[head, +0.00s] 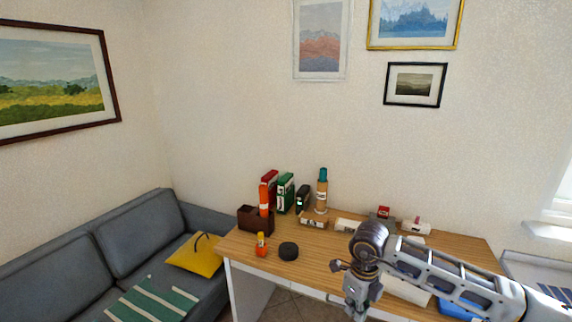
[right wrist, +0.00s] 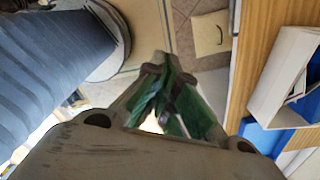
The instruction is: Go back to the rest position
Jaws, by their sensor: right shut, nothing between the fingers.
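My right arm comes in from the right in the head view, over the front of the wooden desk (head: 325,262). My right gripper (head: 357,306) hangs down at the end of it near the desk's front edge. In the right wrist view the right gripper's fingers with green pads (right wrist: 166,100) are together and hold nothing. My left gripper is in neither view.
On the desk stand a black round object (head: 288,251), a small orange bottle (head: 261,244), a dark brown box (head: 254,219), a green binder (head: 285,193) and a tall teal-topped cylinder (head: 322,190). A grey sofa (head: 60,265) is at the left. Floor shows below the desk edge.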

